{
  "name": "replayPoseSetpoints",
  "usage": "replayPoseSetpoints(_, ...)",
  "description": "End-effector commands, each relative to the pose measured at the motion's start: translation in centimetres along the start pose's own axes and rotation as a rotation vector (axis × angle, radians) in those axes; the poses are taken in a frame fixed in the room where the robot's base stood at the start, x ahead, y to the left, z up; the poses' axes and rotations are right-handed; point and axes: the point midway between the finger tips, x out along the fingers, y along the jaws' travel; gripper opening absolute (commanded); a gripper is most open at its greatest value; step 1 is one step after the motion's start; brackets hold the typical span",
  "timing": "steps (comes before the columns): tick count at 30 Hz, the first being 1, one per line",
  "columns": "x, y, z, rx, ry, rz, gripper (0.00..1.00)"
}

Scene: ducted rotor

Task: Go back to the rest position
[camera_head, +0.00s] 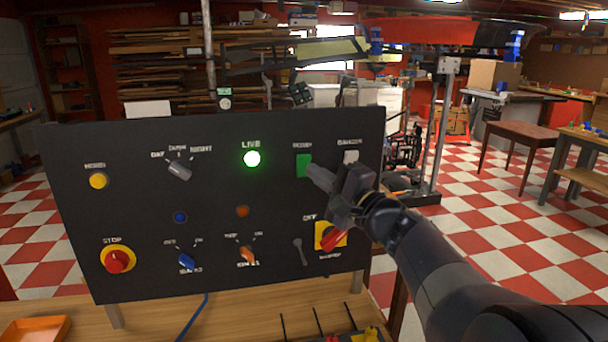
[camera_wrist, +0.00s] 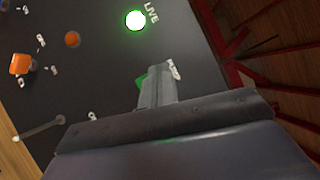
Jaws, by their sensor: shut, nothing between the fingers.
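My gripper (camera_head: 314,172) is shut and empty, in front of the upright black control panel (camera_head: 215,195). In the head view its fingertips are beside and partly over the lower right of the green square button (camera_head: 303,163). In the wrist view the shut fingers (camera_wrist: 154,82) cover most of that button, and a green edge (camera_wrist: 140,82) shows beside them. I cannot tell whether the fingertips touch the button. The round lamp marked LIVE (camera_head: 252,158) is lit green, and it also glows in the wrist view (camera_wrist: 135,20).
The panel also carries a red stop button (camera_head: 117,260), a red and yellow rotary switch (camera_head: 331,237), a toggle lever (camera_head: 299,250) and several knobs. It stands on a wooden bench (camera_head: 240,312) with an orange tray (camera_head: 35,331). A brown table (camera_head: 520,132) stands at the right.

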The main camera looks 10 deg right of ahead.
Motion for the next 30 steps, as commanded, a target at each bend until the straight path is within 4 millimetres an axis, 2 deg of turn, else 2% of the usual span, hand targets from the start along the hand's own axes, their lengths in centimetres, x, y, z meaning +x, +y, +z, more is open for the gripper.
replayPoseSetpoints(10,0.2,0.2,-0.1,0.001,0.000,0.001,0.00)
replayPoseSetpoints(16,1.5,1.1,-1.1,0.003,-0.001,0.002,0.00)
replayPoseSetpoints(18,1.5,0.6,-0.9,0.003,-0.001,0.003,0.00)
replayPoseSetpoints(30,1.6,0.6,-1.0,0.002,0.000,0.002,0.00)
